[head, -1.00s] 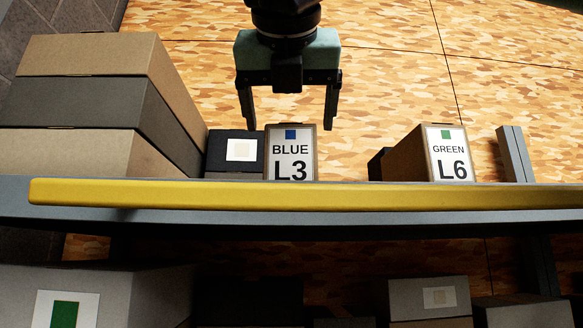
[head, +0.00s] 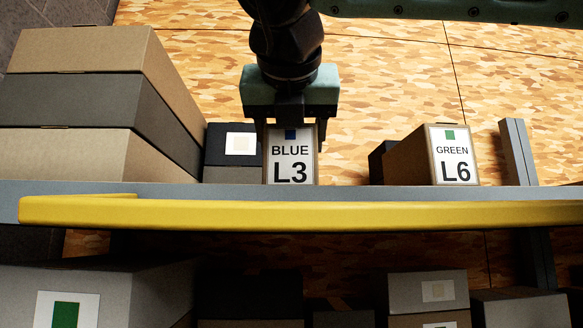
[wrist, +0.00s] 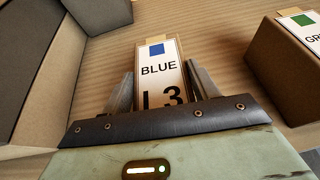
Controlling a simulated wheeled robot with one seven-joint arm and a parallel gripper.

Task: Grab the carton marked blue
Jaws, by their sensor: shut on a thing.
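The carton marked blue (head: 291,167) stands upright on the shelf, with a white label reading BLUE L3 and a blue square. It also shows in the wrist view (wrist: 160,72), between the two fingers. My gripper (head: 293,140) comes down from above and behind the carton, with one finger on each side of it. It is shut on the carton. In the wrist view my gripper (wrist: 160,92) hides the lower part of the label.
A dark box with a blank label (head: 241,145) stands close on the left. Stacked large boxes (head: 90,100) fill the far left. A carton marked GREEN L6 (head: 453,160) stands to the right, with a gap between. A yellow rail (head: 300,214) runs along the shelf's front edge.

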